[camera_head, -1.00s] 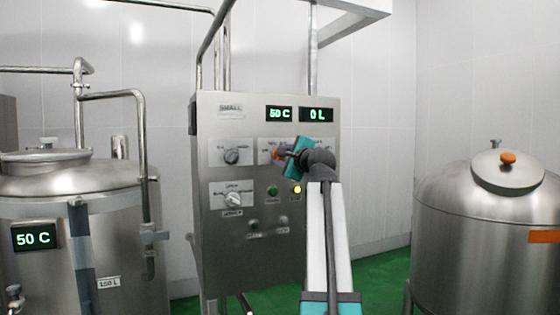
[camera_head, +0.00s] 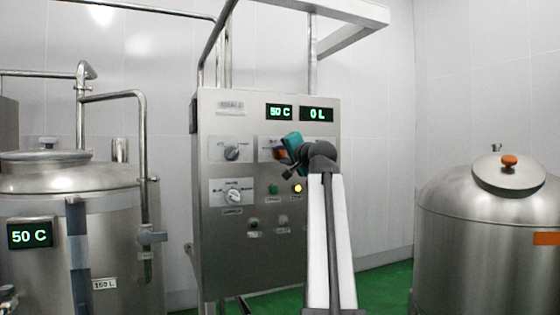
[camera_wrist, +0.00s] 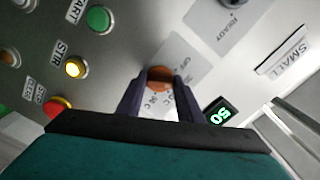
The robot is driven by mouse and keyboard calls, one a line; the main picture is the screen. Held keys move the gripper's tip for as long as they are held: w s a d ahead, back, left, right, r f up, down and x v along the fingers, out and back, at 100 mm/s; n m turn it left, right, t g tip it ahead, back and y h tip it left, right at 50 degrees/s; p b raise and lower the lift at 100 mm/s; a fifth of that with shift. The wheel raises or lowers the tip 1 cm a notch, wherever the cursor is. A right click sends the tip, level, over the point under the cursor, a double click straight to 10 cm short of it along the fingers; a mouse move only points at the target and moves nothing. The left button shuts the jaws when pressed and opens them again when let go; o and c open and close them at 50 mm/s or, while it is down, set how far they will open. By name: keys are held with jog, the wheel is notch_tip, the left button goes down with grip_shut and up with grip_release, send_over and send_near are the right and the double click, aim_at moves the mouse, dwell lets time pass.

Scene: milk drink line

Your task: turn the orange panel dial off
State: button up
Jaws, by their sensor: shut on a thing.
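The orange dial (camera_wrist: 159,76) sits on a pale label plate on the control panel, between the two dark fingers of my gripper (camera_wrist: 160,88) in the wrist view. The fingers are shut on the dial. The word OFF and other marks, partly covered, show on the plate around it. In the head view a small part of the orange dial (camera_head: 280,154) shows left of my gripper (camera_head: 284,151), which hides most of it. I cannot tell exactly which mark the dial points to.
The steel control panel (camera_head: 225,265) also carries grey knobs (camera_head: 232,153), a green button (camera_head: 273,189), a lit yellow button (camera_head: 298,188) and displays reading 50 C (camera_head: 280,112) and 0 L (camera_head: 317,114). Steel tanks stand left (camera_head: 110,225) and right (camera_head: 470,240). A red button (camera_wrist: 58,106) shows in the wrist view.

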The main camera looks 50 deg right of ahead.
jog(key=n+b, duration=0.1)
jog(key=n, duration=0.1)
jog(key=n+b, duration=0.1)
jog(key=shift+w+d+r+n, duration=0.1)
jog(key=shift+w+r+n, duration=0.05)
jog(key=shift+r+n, duration=0.25)
jog(key=shift+n+b, duration=1.25)
jog(key=shift+n, duration=0.75)
jog(key=shift+f, duration=0.1)
jog(key=o, duration=1)
jog(key=shift+w+f, duration=0.15)
jog(key=shift+w, duration=0.05)
jog(key=shift+w+f, duration=0.1)
jog(key=shift+w, duration=0.05)
jog(key=shift+s+d, duration=0.1)
jog(key=shift+s, duration=0.1)
